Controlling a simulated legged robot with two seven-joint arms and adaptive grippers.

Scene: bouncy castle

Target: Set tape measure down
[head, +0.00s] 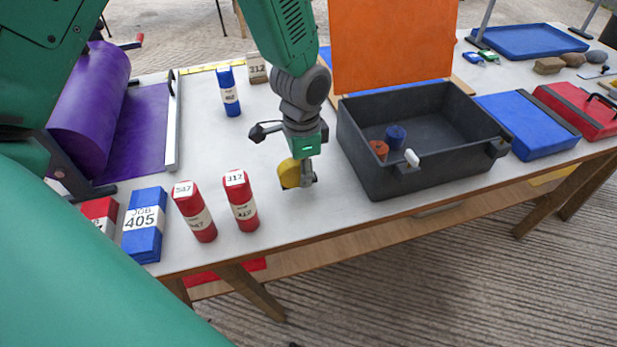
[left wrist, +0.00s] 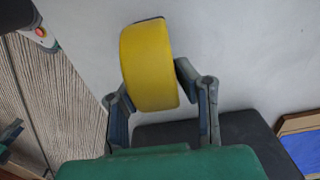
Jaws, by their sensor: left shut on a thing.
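The yellow tape measure (head: 289,174) is in my left gripper (head: 302,176), low over the white table (head: 300,215) between the red tubes and the black bin. In the left wrist view the tape measure (left wrist: 147,68) sits between the two fingers of my left gripper (left wrist: 152,85), which is shut on it. I cannot tell whether the tape measure touches the table top. My right gripper is not in view.
The black bin (head: 388,183), holding small red and blue items, stands close on the right. Red tubes (head: 196,212) (head: 241,201) and a blue box (head: 144,225) stand left. A blue tube (head: 229,92) stands behind. The table's front edge is near.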

